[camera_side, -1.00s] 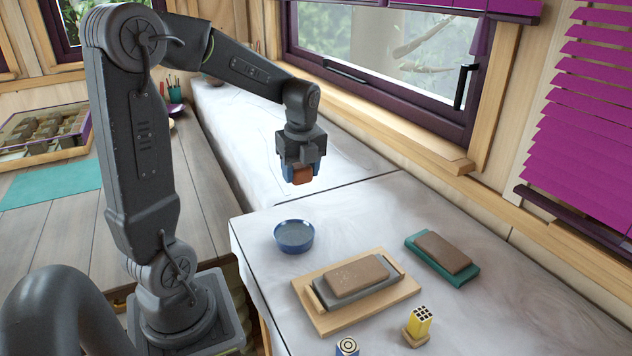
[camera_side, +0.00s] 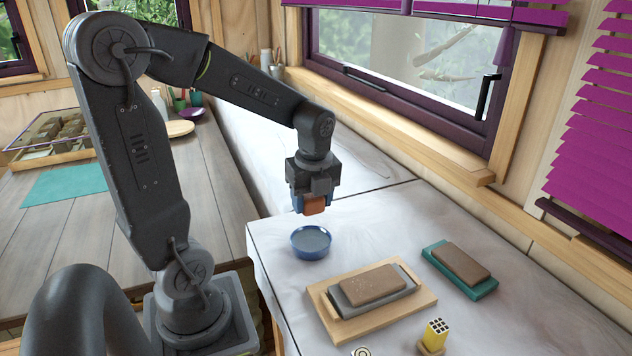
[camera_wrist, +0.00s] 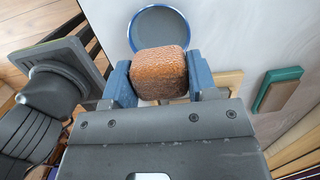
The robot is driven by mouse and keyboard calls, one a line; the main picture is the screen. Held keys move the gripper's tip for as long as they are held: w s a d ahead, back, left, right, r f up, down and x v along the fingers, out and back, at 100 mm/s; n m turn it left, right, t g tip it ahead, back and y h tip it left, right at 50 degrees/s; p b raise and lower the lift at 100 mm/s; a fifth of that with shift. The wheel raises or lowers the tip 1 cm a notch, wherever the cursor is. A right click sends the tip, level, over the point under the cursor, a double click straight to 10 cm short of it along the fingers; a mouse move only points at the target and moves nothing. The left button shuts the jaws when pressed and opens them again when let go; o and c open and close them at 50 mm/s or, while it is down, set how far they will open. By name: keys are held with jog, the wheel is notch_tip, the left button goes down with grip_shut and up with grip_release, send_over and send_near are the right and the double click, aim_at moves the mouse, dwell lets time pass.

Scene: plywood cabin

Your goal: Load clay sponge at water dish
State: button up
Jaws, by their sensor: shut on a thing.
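My gripper (camera_side: 313,206) is shut on the clay sponge (camera_side: 314,206), an orange-brown block, and holds it in the air just above the blue water dish (camera_side: 296,246). In the wrist view the sponge (camera_wrist: 158,73) sits between the two blue fingers, with its porous face showing. The dish (camera_wrist: 184,20) lies beyond the sponge there, its near side hidden behind the sponge. The sponge looks apart from the dish.
A wooden board (camera_side: 424,301) with a brown block (camera_side: 372,284) on a grey tray lies right of the dish. A teal tray (camera_side: 487,289) with another brown block stands farther right. A yellow holed block (camera_side: 437,331) is at the front. Counter behind the dish is clear.

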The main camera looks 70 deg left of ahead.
aim_at(310, 239)
jog(key=shift+s+d+f, duration=0.2)
jog(key=shift+s+d, duration=0.05)
jog(key=shift+d, duration=0.05)
jog(key=shift+f, duration=2.9)
jog(key=shift+f, duration=0.6)
jog(key=shift+r, duration=3.55)
jog(key=shift+w, duration=0.1)
